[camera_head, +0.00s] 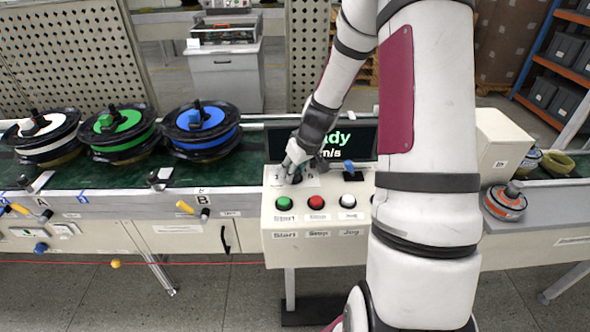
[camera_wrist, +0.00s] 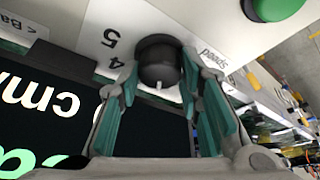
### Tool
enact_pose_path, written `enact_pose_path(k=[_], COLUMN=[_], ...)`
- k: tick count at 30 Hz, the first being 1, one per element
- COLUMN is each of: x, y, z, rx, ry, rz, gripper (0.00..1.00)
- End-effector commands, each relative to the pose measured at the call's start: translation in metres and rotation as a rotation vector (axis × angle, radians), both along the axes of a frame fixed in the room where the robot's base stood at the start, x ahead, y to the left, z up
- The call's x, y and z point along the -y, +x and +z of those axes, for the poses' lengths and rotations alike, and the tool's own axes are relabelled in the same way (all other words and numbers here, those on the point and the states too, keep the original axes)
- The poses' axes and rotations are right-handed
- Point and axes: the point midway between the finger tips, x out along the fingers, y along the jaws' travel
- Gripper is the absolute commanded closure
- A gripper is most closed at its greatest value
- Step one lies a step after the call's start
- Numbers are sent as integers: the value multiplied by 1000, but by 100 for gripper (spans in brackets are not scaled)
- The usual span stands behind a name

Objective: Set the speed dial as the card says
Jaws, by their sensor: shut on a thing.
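The black speed dial (camera_wrist: 157,60) is on the light control panel, with the printed digits 4 and 5 to its left and the word Speed to its right in the wrist view. A small white mark shows on its lower side there. My gripper (camera_wrist: 160,72) is shut on the dial, one finger on each side. In the head view my gripper (camera_head: 294,163) is over the panel's upper left and mostly hides the dial. The other dial digits are mostly hidden. I cannot make out a card with a readable setting.
A dark display (camera_head: 358,138) with green letters, partly hidden by my arm, stands behind the panel. Below the dial are a green Start button (camera_head: 284,203), a red Stop button (camera_head: 316,202) and a white Jog button (camera_head: 348,201). Several spools (camera_head: 202,128) lie on the conveyor at left.

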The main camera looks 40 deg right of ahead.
Motion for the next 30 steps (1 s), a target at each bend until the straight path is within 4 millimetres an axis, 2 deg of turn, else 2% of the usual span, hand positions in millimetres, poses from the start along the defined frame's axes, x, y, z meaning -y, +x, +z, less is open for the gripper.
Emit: enact_pose_path(k=[30], x=[-6], y=[2], z=[2], rx=[2], ry=[-4], rz=[-836], gripper=[95])
